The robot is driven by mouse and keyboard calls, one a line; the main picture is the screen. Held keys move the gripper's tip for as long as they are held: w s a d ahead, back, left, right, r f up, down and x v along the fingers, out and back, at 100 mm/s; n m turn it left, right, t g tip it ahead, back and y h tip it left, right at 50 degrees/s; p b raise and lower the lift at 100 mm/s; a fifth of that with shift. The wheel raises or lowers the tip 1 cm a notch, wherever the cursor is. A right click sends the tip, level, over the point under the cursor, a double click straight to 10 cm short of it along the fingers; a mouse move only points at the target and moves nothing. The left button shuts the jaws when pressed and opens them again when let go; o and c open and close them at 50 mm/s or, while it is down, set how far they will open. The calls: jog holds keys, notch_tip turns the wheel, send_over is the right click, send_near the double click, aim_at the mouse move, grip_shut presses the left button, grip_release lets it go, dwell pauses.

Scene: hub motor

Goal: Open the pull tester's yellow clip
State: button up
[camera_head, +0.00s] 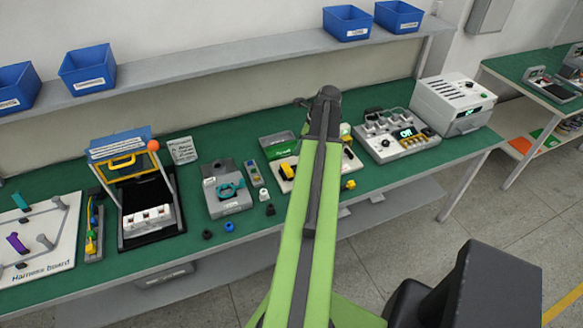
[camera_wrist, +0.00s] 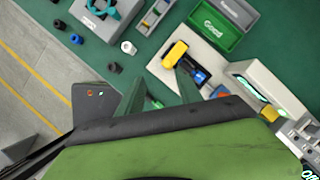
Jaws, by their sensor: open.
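The pull tester (camera_wrist: 205,45) is a pale board in the upper middle of the wrist view. The yellow clip (camera_wrist: 175,54) sits near its left edge, beside a black and blue part (camera_wrist: 195,72). In the head view the yellow clip (camera_head: 287,171) shows just left of my arm, which hides much of the tester. My gripper (camera_wrist: 160,92) is open, with its two dark green fingers spread and nothing seen between them. In the wrist picture the fingertips lie just below the clip. I cannot tell the height gap. In the head view the fingers are hidden.
A green "Good" bin (camera_wrist: 215,27) stands behind the tester. A grey fixture with a teal part (camera_head: 228,188) stands to the left, with small black and blue caps (camera_head: 229,227) in front.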

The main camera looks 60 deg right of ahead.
aim_at(290, 170)
jog(key=shift+m, duration=0.7)
jog(key=b+x, duration=0.5)
jog(key=s+d+b+x, duration=0.1)
jog(key=b+x, duration=0.5)
jog(key=d+f+b+x, duration=0.1)
jog(key=b+x, duration=0.4)
jog(key=shift+s+f, duration=0.1)
jog(key=shift+s, duration=0.25)
jog(key=shift+c, duration=0.4)
grip_shut()
